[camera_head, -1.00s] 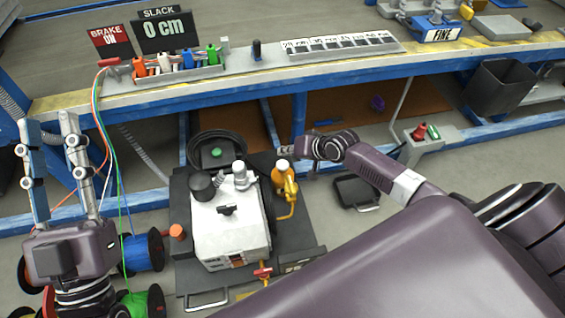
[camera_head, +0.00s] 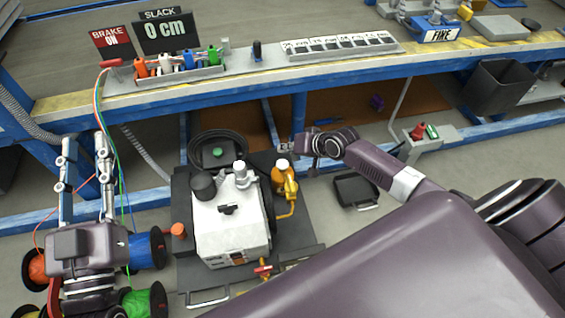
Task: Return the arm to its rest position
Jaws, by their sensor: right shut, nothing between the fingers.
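My left gripper (camera_head: 84,150) is at the far left, fingers pointing up and apart, with nothing between them. It is in front of the bench's blue lower frame, beside the coloured cables. My right arm (camera_head: 375,165) comes in from the lower right and spans the foreground. Its gripper (camera_head: 287,147) is small and seen edge-on, shut and empty, below the bench edge and just above the orange-yellow fitting (camera_head: 284,180) on the white machine (camera_head: 230,225). In this view it looks apart from the fitting, but the depth gap is hard to tell.
The bench (camera_head: 300,75) crosses the back, with a connector rack (camera_head: 180,75), a "0 cm" slack sign (camera_head: 165,30) and a "brake on" sign (camera_head: 112,40). Cable spools (camera_head: 145,250) stand by my left gripper. A black case (camera_head: 356,190) lies on the floor, and a dark bin (camera_head: 497,88) is at right.

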